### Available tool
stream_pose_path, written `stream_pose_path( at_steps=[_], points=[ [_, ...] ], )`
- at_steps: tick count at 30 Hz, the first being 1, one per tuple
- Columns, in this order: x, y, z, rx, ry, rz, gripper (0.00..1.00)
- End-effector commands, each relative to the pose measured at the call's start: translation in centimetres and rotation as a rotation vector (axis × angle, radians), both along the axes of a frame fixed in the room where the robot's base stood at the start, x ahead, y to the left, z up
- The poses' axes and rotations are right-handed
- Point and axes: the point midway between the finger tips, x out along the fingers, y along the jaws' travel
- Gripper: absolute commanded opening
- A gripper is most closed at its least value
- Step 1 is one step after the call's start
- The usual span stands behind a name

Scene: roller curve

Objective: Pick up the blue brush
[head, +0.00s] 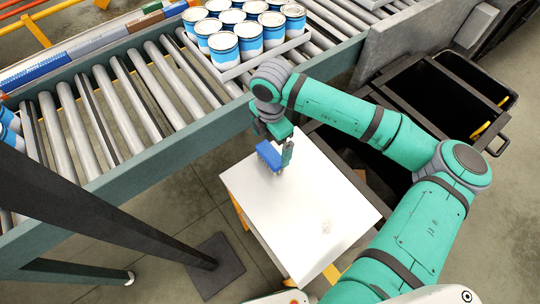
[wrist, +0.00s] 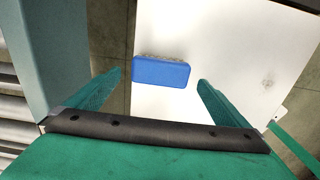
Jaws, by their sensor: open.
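The blue brush (head: 268,155) is a small block at the far corner of a white tabletop (head: 290,205), near the conveyor. In the wrist view the blue brush (wrist: 161,72) lies across the space ahead of my fingers, its blue back towards the camera and pale bristles along its far edge. My gripper (head: 275,152) is over the same corner of the table. In the wrist view my gripper (wrist: 160,88) is open, with one teal finger on each side of the brush and gaps on both sides. I cannot tell how high the fingertips are above the table.
A roller conveyor (head: 120,100) runs beyond the table, carrying a tray (head: 262,62) of several blue and white cans. A dark cart with bins (head: 440,95) stands behind my arm. A dark post (head: 100,215) crosses the left. The tabletop's near part is mostly clear.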

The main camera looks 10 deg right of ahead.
Motion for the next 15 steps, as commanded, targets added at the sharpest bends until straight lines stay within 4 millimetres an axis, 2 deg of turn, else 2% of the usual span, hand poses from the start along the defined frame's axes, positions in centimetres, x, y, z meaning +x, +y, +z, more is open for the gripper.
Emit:
stream_pose_path(
  at_steps=[5,12,15],
  points=[
    [-0.1,-0.1,-1.1,0.002,0.001,-0.003,1.00],
    [-0.4,0.1,-4.4,0.003,0.001,-0.005,1.00],
    [-0.3,0.0,-5.2,0.001,-0.001,-0.006,1.00]
  ],
)
